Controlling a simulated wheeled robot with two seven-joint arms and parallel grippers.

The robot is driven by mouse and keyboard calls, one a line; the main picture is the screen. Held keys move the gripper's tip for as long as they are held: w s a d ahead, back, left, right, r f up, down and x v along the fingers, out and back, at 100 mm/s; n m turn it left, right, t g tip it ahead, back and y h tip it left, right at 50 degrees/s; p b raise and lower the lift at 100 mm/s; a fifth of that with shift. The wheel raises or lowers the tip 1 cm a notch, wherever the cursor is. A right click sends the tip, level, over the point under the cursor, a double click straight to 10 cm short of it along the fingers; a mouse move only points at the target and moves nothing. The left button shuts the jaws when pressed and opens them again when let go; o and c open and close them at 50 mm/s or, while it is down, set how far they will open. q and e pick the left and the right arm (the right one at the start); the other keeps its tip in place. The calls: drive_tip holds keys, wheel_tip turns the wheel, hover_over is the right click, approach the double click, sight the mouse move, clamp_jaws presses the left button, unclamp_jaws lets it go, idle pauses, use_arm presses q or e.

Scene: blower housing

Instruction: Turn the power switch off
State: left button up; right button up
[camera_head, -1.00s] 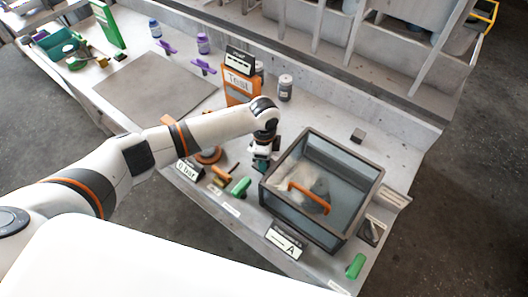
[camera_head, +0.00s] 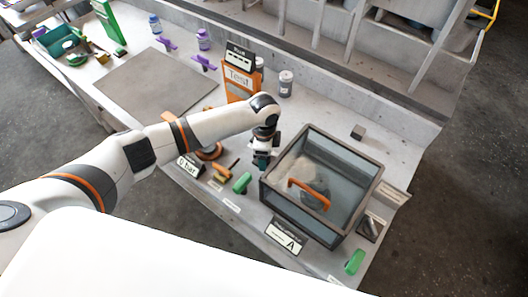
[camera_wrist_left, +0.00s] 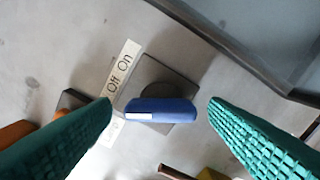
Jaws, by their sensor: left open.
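The switch is a blue handle (camera_wrist_left: 170,108) on a round dark hub and grey square base (camera_wrist_left: 178,72). The handle lies nearly level across the left wrist view, its white-marked end at left. A label (camera_wrist_left: 122,70) beside the base reads "Off" and "On". I cannot tell for sure which word the handle points to. My left gripper (camera_wrist_left: 160,104) is open, its green ridged fingers on either side of the handle, with visible gaps. In the head view my left gripper (camera_head: 261,160) is left of the glass-walled box and hides the switch. My right gripper is not in view.
The dark-framed box (camera_head: 345,160) with an orange handle stands close right of my gripper. A green handle (camera_head: 242,182) and an orange handle (camera_head: 221,173) are nearby to the left. The orange "Test" device (camera_head: 240,82) and a grey jar (camera_head: 286,84) stand behind.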

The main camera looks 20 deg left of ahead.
use_arm(q)
wheel_tip(320, 180, up, 12)
drive_tip(key=b, duration=0.1)
drive_tip(key=shift+b, duration=0.4)
idle(0.4)
